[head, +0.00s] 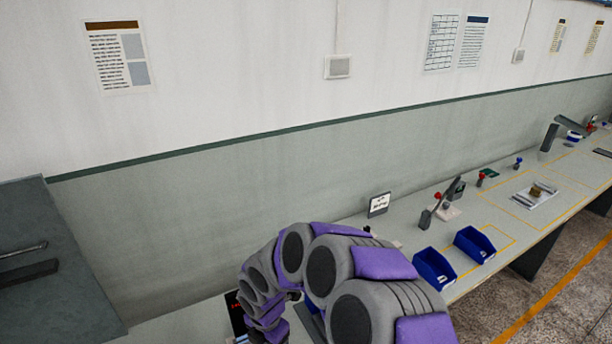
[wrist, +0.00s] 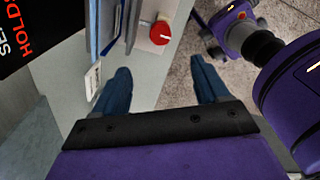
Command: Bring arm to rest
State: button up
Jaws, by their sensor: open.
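My gripper (wrist: 160,82) shows in the wrist view with its two blue fingers spread wide apart. It is open and nothing is between the fingers. It hangs over the edge of the bench (wrist: 152,75), with the floor below the right finger. In the head view my purple and grey arm arches over the near part of the bench (head: 172,328). The gripper itself is hidden there behind the arm's links.
A red knob (wrist: 161,32) sits on the bench near the fingers, beside blue panels or bins (wrist: 104,25). A black sign (wrist: 25,38) stands at left. Two blue bins (head: 434,268) (head: 474,244) and a small sign (head: 378,204) are right of my arm. A grey cabinet (head: 50,270) is at left.

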jog(key=s+d+r+m+b, duration=0.2)
jog(key=s+d+r+m, duration=0.3)
jog(key=d+m, duration=0.25)
jog(key=s+d+r+m+b, duration=0.3)
jog(key=s+d+r+m, duration=0.2)
jog(key=d+m, duration=0.3)
jog(key=s+d+m+g+b, duration=0.1)
jog(key=s+d+m+b, duration=0.1)
jog(key=s+d+m, duration=0.3)
jog(key=s+d+m+b, duration=0.2)
jog(key=s+d+m, duration=0.3)
jog(key=s+m, duration=0.4)
jog(key=s, duration=0.2)
jog(key=shift+s+d+r+g, duration=0.15)
jog(key=shift+s+d+g, duration=0.1)
jog(key=shift+s+g, duration=0.15)
